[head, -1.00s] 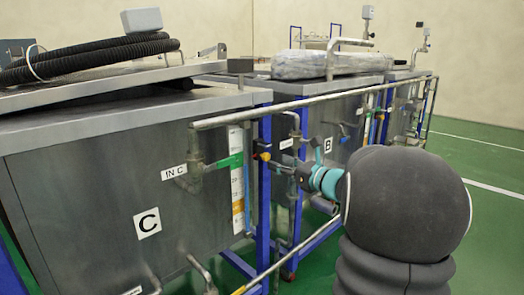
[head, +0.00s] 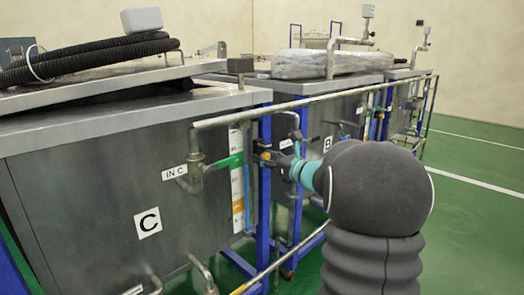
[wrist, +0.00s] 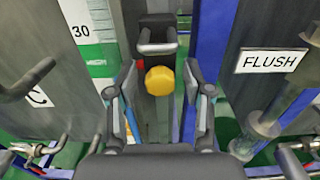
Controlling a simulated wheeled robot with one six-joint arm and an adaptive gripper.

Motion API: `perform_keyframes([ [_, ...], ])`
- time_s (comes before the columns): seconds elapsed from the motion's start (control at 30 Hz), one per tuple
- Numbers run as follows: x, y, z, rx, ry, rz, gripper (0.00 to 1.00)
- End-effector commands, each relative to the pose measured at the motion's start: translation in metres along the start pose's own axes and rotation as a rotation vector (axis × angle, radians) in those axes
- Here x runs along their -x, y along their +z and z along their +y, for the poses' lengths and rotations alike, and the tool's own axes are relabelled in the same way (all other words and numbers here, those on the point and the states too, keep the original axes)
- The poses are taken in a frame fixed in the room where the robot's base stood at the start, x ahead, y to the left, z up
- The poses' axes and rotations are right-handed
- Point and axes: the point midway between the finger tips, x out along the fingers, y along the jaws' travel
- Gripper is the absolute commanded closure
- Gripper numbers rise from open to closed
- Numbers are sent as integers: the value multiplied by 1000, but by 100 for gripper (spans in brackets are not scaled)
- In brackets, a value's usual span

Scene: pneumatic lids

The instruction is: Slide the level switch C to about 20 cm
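Tank C (head: 95,200) is a grey metal box at the left with a "C" label. On its right edge is a white level scale (head: 237,190) with a green band; in the wrist view the scale (wrist: 87,22) shows "30". Beside it, the level switch (head: 265,156) shows a yellow knob. In the wrist view the yellow knob (wrist: 160,80) sits below a dark bracket with a metal bar. My gripper (wrist: 158,95) is open, its fingers on either side of the knob, with gaps visible. In the head view my gripper (head: 280,165) is close to the switch.
A horizontal pipe (head: 340,98) runs along the tank fronts above my gripper. Blue frame posts (head: 264,210) stand beside the scale. A "FLUSH" label (wrist: 270,61) and a pipe are right of my gripper. Green floor is free at the right.

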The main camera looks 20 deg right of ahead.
Motion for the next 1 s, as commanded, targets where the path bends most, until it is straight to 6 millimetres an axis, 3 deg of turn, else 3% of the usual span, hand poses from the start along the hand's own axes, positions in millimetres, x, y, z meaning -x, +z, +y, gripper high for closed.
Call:
perform_keyframes([
  [0.03, 0, 0, 0, 0, 0, 0, 67],
  [0.17, 0, 0, 0, 0, 0, 0, 99],
  [1.0, 0, -19, 0, -2, 1, 2, 100],
])
